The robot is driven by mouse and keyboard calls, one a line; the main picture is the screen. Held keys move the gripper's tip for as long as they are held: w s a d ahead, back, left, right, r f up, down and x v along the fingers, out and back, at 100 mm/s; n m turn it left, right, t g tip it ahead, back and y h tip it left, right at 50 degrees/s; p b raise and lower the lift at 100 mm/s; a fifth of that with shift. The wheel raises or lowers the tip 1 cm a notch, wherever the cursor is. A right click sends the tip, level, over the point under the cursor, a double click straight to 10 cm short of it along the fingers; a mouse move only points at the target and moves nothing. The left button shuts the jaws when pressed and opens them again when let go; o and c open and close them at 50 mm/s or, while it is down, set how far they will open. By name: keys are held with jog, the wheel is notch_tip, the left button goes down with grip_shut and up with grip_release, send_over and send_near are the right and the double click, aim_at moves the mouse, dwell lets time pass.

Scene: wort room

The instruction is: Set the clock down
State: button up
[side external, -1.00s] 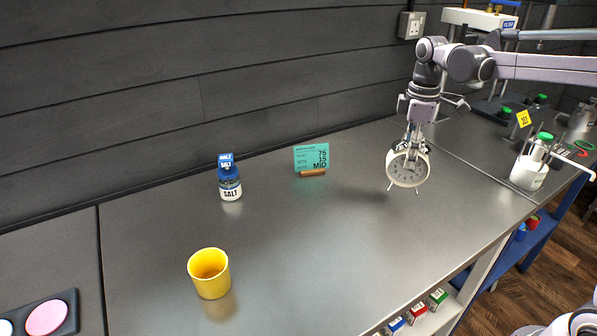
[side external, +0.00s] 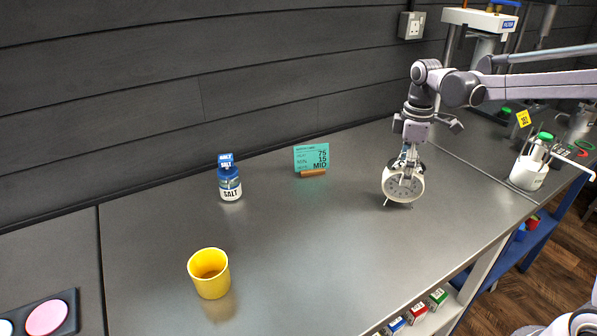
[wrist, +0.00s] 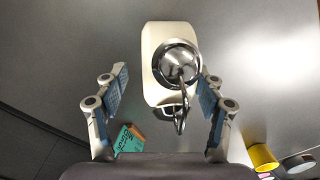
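The clock (side external: 404,185) is a cream round alarm clock with a grey face and small legs. It is upright, with its legs appearing to rest on the steel bench (side external: 300,240). My gripper (side external: 408,161) is directly above and around its top. In the wrist view the clock (wrist: 153,88) shows from above, with a shiny bell and a handle, between the two fingers of my gripper (wrist: 163,88). The fingers are spread: a clear gap shows at the left pad, while the right pad is very close to the clock. Whether the right pad touches cannot be told.
A teal card (side external: 311,158) on a wooden stand and a salt bottle (side external: 230,183) stand near the wall. A yellow cup (side external: 209,274) is at the front left. A white beaker with a green-capped bottle (side external: 530,170) is at the right. The bench middle is clear.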

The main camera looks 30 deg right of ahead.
notch_tip(320, 180, up, 12)
jog(key=s+a+f+m+t, duration=0.3)
jog(key=s+a+f+m, duration=0.1)
jog(key=s, duration=0.3)
jog(key=s+a+f+m+t, duration=0.4)
jog(key=s+f+m, duration=0.1)
jog(key=s+f, duration=0.2)
jog(key=shift+s+f, duration=0.15)
jog(key=shift+s, duration=0.35)
